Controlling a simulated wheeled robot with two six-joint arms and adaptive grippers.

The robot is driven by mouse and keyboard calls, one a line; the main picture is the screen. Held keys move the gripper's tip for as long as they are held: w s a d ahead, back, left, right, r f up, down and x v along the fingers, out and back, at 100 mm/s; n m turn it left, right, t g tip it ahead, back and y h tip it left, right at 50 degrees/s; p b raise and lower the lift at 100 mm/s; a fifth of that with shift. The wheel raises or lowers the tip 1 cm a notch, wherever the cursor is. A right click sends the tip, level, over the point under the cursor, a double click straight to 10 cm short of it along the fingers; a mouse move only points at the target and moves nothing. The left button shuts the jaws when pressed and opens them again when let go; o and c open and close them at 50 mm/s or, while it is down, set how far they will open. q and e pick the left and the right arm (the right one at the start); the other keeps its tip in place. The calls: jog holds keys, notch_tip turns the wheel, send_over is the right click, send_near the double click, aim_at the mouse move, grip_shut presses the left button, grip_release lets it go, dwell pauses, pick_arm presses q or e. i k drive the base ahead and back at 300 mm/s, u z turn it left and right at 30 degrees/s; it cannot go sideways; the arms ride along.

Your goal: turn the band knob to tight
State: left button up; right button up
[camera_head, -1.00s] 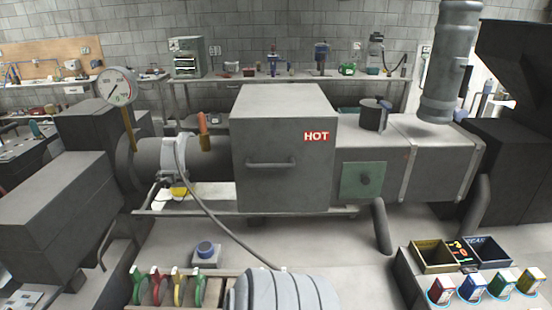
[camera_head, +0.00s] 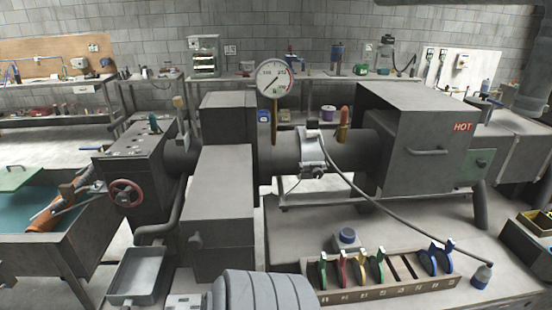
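A light metal band (camera_head: 311,150) is clamped around the grey barrel (camera_head: 345,146) in the middle of the head view. A small dark knob-like part (camera_head: 318,172) sits low on the band's front. Its setting is too small to read. A cable runs from the band down to the right. A round gauge (camera_head: 273,77) stands on a brown stem left of the band, and an orange-brown fitting (camera_head: 342,134) stands right of it. Neither of my grippers shows in the head view.
A grey box marked HOT (camera_head: 420,135) stands right of the band. A rack of coloured discs (camera_head: 380,278) and a blue-topped block (camera_head: 347,238) are on the bench in front. A red handwheel (camera_head: 126,193) is at left. Bare bench (camera_head: 440,225) lies at right.

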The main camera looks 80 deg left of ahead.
aim_at(317, 174)
jog(key=k, duration=0.35)
jog(key=u, duration=0.8)
